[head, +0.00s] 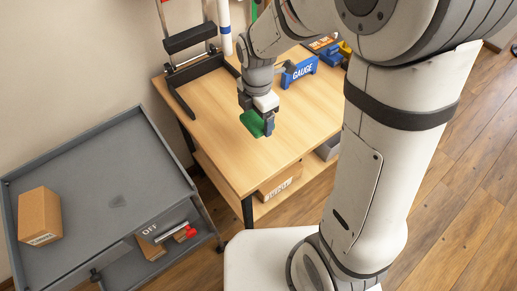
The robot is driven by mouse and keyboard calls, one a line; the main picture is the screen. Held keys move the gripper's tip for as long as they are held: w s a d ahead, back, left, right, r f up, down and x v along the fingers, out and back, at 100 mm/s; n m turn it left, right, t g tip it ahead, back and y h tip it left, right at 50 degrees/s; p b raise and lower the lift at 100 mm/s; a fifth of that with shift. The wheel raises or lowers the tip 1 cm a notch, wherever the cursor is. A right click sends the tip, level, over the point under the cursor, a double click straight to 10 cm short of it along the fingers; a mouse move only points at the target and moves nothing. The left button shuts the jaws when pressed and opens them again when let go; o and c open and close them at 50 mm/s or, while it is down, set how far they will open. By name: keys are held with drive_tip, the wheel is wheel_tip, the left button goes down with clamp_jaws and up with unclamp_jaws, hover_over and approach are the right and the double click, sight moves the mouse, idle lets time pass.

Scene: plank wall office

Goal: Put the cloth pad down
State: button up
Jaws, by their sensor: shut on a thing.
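A green cloth pad (252,123) is held in my gripper (268,127) over the wooden table (220,150). The gripper points down and its dark fingers are shut on the pad's right side. The pad hangs out to the left of the fingers. I cannot tell from this view whether the pad touches the tabletop or hovers just above it.
A blue GAUGE block (299,72) and several small items stand at the table's back right. A black frame (190,85) stands at its back left. The tabletop's front is bare. A grey cart (110,160) with a cardboard box (39,215) is at left.

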sight(257, 146)
drive_tip(key=shift+s+f, duration=0.2)
drive_tip(key=shift+f, duration=0.2)
wheel_tip(257, 146, down, 9)
drive_tip(key=shift+w+f, duration=0.1)
drive_tip(key=shift+w, duration=0.05)
drive_tip(key=shift+f+b, duration=0.1)
drive_tip(key=shift+b, duration=0.25)
drive_tip(key=o, duration=1)
